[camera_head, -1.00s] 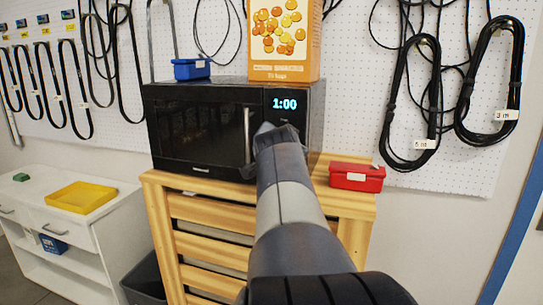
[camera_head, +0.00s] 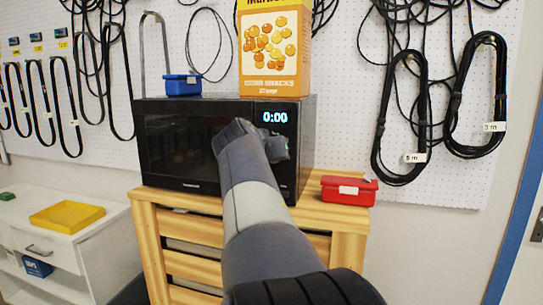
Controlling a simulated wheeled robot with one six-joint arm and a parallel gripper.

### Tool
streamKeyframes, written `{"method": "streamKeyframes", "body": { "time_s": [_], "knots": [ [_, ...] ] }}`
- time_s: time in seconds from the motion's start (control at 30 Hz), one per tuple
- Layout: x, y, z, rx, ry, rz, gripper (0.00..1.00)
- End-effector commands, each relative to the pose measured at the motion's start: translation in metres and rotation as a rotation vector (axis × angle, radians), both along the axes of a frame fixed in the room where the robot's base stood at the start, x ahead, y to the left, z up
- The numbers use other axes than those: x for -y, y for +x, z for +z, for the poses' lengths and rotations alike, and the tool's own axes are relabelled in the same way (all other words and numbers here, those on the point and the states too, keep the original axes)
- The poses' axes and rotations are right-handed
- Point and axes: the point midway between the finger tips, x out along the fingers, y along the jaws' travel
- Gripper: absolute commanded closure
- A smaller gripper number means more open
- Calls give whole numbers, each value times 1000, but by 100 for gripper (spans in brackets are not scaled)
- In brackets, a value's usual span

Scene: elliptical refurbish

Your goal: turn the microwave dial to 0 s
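The black microwave (camera_head: 175,145) stands on a slatted wooden stand. Its display (camera_head: 275,117) at the upper right of the front reads 0:00. My arm reaches up from the bottom of the view to the microwave front. My gripper (camera_head: 280,147) is at the control panel below the display, mostly hidden by my own arm. The dial is hidden behind the arm and gripper. I cannot tell whether the gripper touches it, or whether the fingers are open or shut.
An orange snack box (camera_head: 273,50) and a blue box (camera_head: 182,85) stand on top of the microwave. A red box (camera_head: 349,190) sits on the wooden stand (camera_head: 325,215) at the right. A yellow tray (camera_head: 67,217) lies on the white cabinet at the left. Cables hang on the pegboard.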

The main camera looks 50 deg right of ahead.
Motion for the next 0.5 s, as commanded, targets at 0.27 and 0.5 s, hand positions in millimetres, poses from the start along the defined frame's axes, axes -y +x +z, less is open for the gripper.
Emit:
{"method": "streamKeyframes", "body": {
  "time_s": [0.27,0.5],
  "knots": [
    [0,1,-1,-32,-14,0,86],
    [0,1,-1,-34,-15,0,86]
  ]
}}
